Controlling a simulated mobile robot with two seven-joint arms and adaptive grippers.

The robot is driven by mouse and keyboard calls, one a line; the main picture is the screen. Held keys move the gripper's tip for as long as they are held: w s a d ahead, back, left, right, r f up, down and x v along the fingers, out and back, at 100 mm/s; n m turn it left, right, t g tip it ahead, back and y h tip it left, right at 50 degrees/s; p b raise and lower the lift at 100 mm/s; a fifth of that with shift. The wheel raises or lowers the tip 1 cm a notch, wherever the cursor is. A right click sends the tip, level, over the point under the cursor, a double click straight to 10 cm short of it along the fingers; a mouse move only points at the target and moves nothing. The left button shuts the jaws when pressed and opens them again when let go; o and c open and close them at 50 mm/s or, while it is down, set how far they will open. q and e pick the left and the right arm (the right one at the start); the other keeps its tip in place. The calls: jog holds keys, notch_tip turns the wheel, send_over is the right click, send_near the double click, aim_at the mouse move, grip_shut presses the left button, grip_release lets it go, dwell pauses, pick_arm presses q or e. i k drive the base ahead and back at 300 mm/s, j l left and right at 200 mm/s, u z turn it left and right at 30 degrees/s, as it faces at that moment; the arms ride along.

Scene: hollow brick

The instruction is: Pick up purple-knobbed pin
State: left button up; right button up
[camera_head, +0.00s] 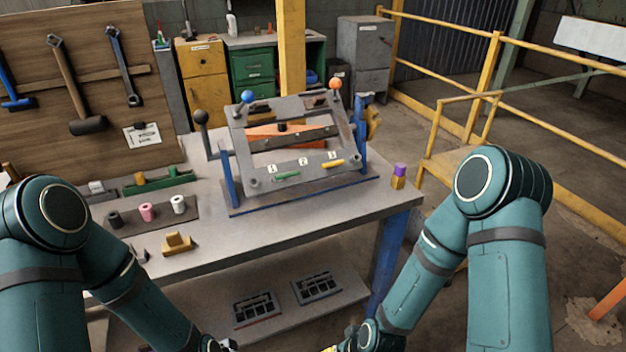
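The purple-knobbed pin (400,170) stands upright at the right end of the workbench (260,236). Its purple knob is on top, and a yellow-brown block-like part is below it. Nothing touches the knob. My left and right arms reach down to the bottom edge of the head view, in front of the bench.
A grey tilted fixture (240,135) with blue supports stands left of the pin. Blue (248,96), orange (335,84) and black (201,117) knobs rise around it. A tray with black, pink and white pieces (147,212) lies left.

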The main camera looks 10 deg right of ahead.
aim_at(400, 167)
jog(key=u, duration=0.5)
jog(key=l+u, duration=0.4)
jog(key=k+l+u, duration=0.1)
jog(key=l+u, duration=0.3)
jog(key=l, duration=0.15)
jog(key=l+u, duration=0.1)
jog(key=l, duration=0.25)
jog(key=k+l, duration=0.15)
jog(key=l, duration=0.15)
jog(key=k+l+u, duration=0.15)
jog(key=l, duration=0.15)
jog(key=i+l, duration=0.05)
